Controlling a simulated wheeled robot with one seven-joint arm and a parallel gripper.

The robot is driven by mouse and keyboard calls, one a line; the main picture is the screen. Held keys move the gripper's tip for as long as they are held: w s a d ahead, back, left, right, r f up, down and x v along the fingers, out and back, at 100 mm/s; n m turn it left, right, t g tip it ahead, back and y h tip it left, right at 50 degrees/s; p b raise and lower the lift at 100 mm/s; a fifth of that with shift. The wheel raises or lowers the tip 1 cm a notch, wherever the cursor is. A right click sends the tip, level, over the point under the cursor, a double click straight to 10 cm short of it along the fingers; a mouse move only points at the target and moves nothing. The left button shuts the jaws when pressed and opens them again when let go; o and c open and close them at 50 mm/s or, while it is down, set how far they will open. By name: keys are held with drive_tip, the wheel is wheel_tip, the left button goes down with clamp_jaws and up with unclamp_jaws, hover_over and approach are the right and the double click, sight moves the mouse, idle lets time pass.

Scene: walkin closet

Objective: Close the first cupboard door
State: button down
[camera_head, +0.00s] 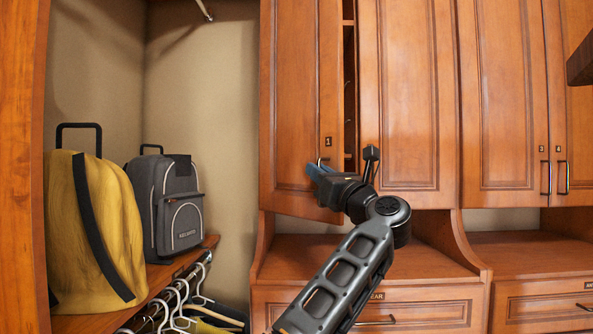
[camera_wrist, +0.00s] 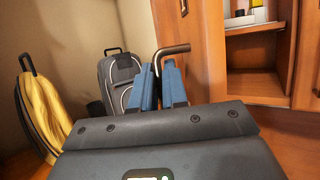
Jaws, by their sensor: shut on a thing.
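The first cupboard door (camera_head: 290,100) is the left door of the upper cupboard. It stands ajar, with a narrow dark gap and shelf edges showing at its right edge. Its dark handle (camera_head: 323,160) is near the lower right corner, partly hidden by my gripper (camera_head: 322,170). In the wrist view the handle (camera_wrist: 172,50) is a bent dark bar at the blue fingertips of my gripper (camera_wrist: 160,88). My gripper is shut on this handle. The door (camera_wrist: 192,45) shows behind it, with the open cupboard interior at the right.
The neighbouring door (camera_head: 405,100) is on the right of the gap. Small items (camera_wrist: 245,15) stand on a cupboard shelf. A counter (camera_head: 350,260) with drawers lies below. A yellow backpack (camera_head: 90,230), a grey backpack (camera_head: 168,205) and hangers (camera_head: 180,305) are at the left.

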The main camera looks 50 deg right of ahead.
drive_tip(key=d+n+t+y+p, duration=0.1)
drive_tip(key=d+n+y+p, duration=0.2)
drive_tip(key=d+y, duration=0.5)
drive_tip(key=shift+w+d+n+t+p, duration=0.25)
drive_tip(key=shift+d+n, duration=0.45)
drive_tip(key=shift+d, duration=4.35)
drive_tip(key=c, duration=1.5)
unclamp_jaws()
drive_tip(key=b+v, duration=0.1)
drive_tip(key=v, duration=0.6)
drive_tip(key=shift+s+f+b, duration=0.2)
drive_tip(key=shift+s+b, duration=0.15)
